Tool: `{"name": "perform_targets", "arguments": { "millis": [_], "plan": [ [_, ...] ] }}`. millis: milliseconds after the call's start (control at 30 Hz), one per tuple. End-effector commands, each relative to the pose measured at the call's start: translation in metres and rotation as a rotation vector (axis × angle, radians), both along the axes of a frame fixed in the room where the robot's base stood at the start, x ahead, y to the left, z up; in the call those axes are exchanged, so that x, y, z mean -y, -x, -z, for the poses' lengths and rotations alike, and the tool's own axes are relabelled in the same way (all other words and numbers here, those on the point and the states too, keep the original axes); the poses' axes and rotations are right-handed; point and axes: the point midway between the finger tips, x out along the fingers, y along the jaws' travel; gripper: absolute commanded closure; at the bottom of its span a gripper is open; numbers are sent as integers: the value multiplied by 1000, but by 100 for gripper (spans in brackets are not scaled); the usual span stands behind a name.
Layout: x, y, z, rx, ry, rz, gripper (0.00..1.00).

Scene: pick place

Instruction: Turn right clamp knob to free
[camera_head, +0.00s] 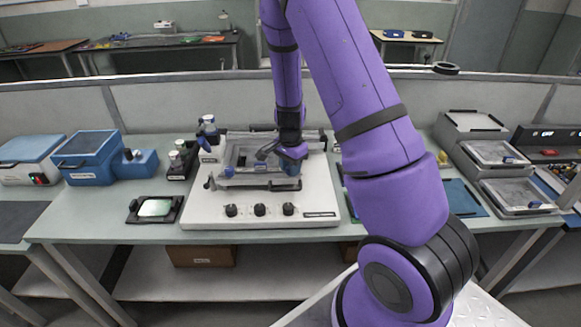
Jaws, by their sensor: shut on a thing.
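The pale clamp fixture (200,215) stands on the middle bench, with a framed plate assembly on top. A small blue knob (229,172) shows at the frame's front left. The right clamp knob (292,170), also blue, shows at the front right, directly under my wrist. My gripper (289,162) is down at this right knob and shut on it. The fingers are small and partly hidden by the purple wrist, so the exact grip and the knob's angle cannot be made out.
Three black knobs (260,209) line the fixture's front. A dark tray with a bright plate (155,208) lies to the left, near blue boxes (87,157). Lidded trays (515,195) stand at the right. My arm hides part of the bench right of the fixture.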

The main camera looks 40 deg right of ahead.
Motion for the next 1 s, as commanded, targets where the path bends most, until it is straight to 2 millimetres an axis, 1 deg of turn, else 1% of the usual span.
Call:
{"name": "perform_targets", "arguments": {
  "millis": [367, 400, 467, 500, 833, 933, 1000],
  "plan": [
    [0, -1, 0, 1, 0, 5, 93],
    [0, -1, 0, 1, 0, 5, 67],
    [0, -1, 0, 1, 0, 5, 53],
    [0, -1, 0, 1, 0, 5, 44],
    [0, 0, -2, 1, 0, 4, 44],
    [0, -1, -10, 2, 0, 4, 44],
    [-1, -1, -20, 4, 0, 2, 44]
  ]
}}
